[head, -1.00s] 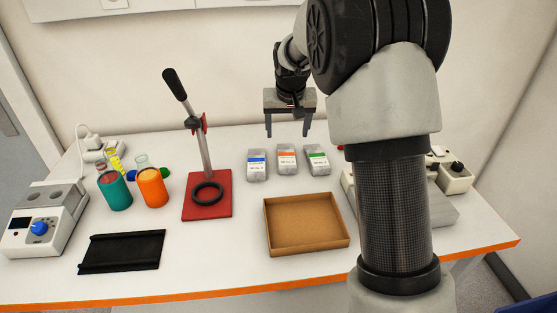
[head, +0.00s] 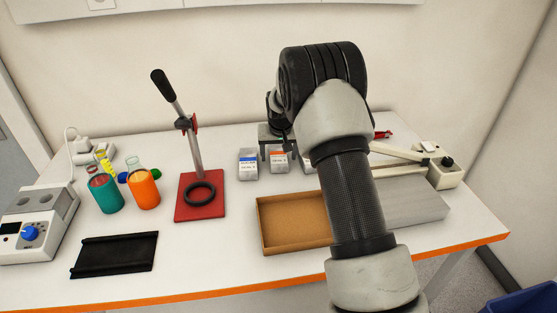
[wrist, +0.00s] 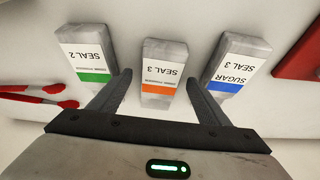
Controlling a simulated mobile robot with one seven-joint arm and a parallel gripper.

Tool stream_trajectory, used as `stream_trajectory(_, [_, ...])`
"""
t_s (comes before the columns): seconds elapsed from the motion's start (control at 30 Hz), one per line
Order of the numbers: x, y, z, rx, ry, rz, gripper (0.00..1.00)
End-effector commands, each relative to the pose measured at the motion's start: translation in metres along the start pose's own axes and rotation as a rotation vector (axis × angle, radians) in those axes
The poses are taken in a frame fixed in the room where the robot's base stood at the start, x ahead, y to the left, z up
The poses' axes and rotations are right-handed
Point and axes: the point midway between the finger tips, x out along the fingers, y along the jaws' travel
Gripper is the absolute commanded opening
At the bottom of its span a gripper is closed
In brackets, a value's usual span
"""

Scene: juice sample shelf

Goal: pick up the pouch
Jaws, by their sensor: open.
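Three grey pouches lie in a row on the table. The orange-banded pouch (head: 279,161), labelled SEAL 3 (wrist: 162,72), is in the middle. The blue-banded pouch (head: 248,163), labelled SUGAR, is at right in the wrist view (wrist: 237,65). The green-banded pouch, labelled SEAL 2, is at left in the wrist view (wrist: 89,55); in the head view my arm mostly hides it. My gripper (wrist: 159,82) is open and empty. Its fingers point at the gaps on either side of the orange-banded pouch; I cannot tell their height above the table.
An open cardboard tray (head: 262,228) lies in front of the pouches, partly behind my arm. A red-based lever press (head: 203,210) stands left. Coloured beakers (head: 106,195) and a black holder (head: 114,256) are farther left. A sealer (head: 450,172) stands right; red-handled tool (wrist: 40,95) lies beside the green-banded pouch.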

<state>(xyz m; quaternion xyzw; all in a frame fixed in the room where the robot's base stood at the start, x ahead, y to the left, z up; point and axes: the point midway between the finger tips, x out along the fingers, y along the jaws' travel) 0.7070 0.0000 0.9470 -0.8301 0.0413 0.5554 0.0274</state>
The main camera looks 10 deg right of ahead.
Motion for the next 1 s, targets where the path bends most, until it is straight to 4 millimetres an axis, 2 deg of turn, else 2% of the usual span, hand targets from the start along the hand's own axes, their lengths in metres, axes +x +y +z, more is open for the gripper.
stream_trajectory(0.1, [0.0098, -0.0002, 0.0, 0.0, 0.0, 0.0, 0.7])
stream_trajectory(0.67, [0.0129, -0.0003, 0.0009, 0.0, 0.001, -0.001, 0.7])
stream_trajectory(0.77, [0.0122, -0.0004, 0.0007, 0.0, 0.001, -0.001, 0.57])
stream_trajectory(0.93, [0.0123, -0.0003, 0.0007, 0.0, 0.0, -0.001, 0.28])
stream_trajectory(0.97, [0.0123, -0.0004, 0.0007, 0.0, 0.0, -0.001, 0.24])
stream_trajectory(1.0, [0.012, -0.0004, 0.0003, 0.0, 0.001, -0.001, 0.24])
